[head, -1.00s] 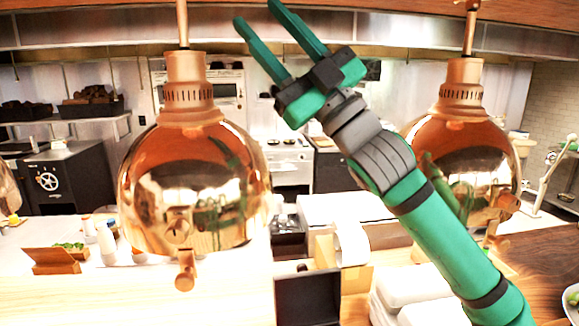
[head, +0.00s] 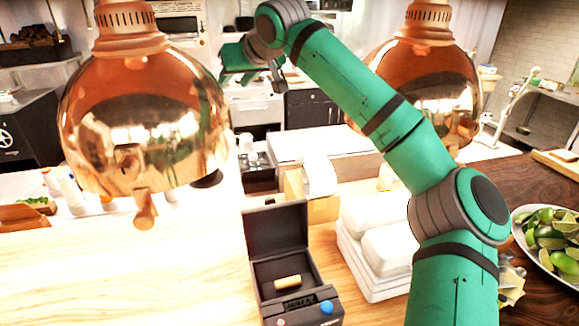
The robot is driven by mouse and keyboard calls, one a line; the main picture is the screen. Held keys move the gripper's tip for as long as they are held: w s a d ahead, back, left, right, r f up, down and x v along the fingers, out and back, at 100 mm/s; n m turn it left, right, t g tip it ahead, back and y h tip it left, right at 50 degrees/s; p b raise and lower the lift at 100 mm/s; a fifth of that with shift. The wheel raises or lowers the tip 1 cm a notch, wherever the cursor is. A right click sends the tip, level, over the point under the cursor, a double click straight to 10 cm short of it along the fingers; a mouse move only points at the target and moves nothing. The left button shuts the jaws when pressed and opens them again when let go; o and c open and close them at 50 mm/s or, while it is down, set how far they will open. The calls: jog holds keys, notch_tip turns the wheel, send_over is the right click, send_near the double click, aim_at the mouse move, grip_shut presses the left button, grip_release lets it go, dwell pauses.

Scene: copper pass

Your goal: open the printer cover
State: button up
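The printer (head: 325,308) is a small dark box on the light wooden counter, low in the middle of the head view. Its cover (head: 275,228) stands up at the back, open. A pale yellowish roll (head: 288,282) lies in the open bay. A blue button shows at its front right. My gripper (head: 236,80) is above and beyond the printer, beside the left copper lamp, well apart from the cover.
Copper heat lamps hang at left (head: 145,120) and right (head: 430,75), close to my arm. White boxes (head: 385,245) are stacked right of the printer. A plate of limes (head: 550,240) stands at far right. The counter left of the printer is clear.

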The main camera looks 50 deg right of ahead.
jog(key=s+a+f+m+g+y, duration=0.1)
jog(key=s+a+f+m+g, duration=0.15)
jog(key=s+f+g, duration=0.45)
jog(key=g+y, duration=0.1)
jog(key=g, duration=0.3)
send_near(270, 198)
notch_tip(270, 198, down, 9)
jog(key=shift+w+d+f, duration=0.1)
grip_shut()
